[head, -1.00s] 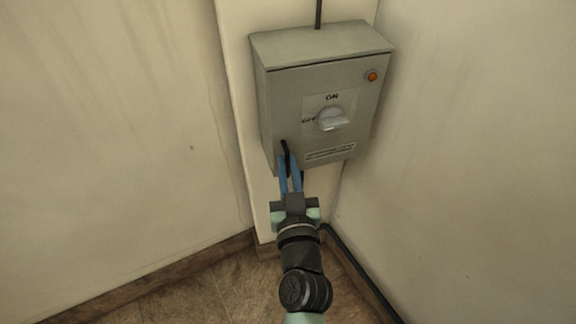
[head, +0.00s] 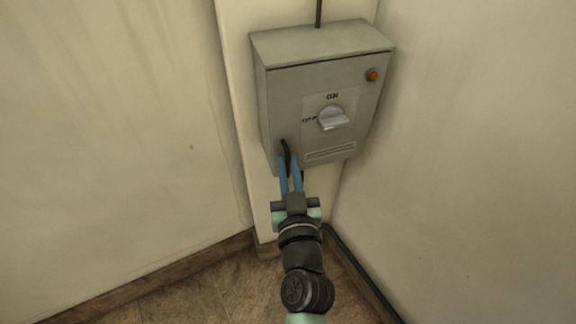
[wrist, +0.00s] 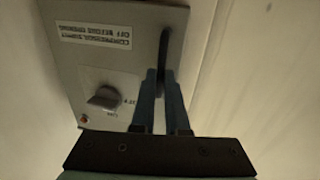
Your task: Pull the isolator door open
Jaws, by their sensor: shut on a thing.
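The isolator (head: 300,110) is a grey box on the wall, and its door (head: 350,95) looks closed. A light grey rotary switch (head: 334,118) sits on the door between ON and OFF markings. A dark handle (head: 286,150) is at the door's lower left edge; it also shows in the wrist view (wrist: 164,48). My gripper (head: 290,172) has blue fingers and is shut on the handle from below. In the wrist view the fingertips (wrist: 162,75) are at the handle, and the switch (wrist: 104,98) is left of them. The fingers partly hide the handle.
An orange lamp (head: 372,75) is at the door's upper right. A label (head: 330,153) is below the switch. A cable (head: 318,14) rises from the box top. Walls stand close on both sides, with brown floor (head: 205,290) below.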

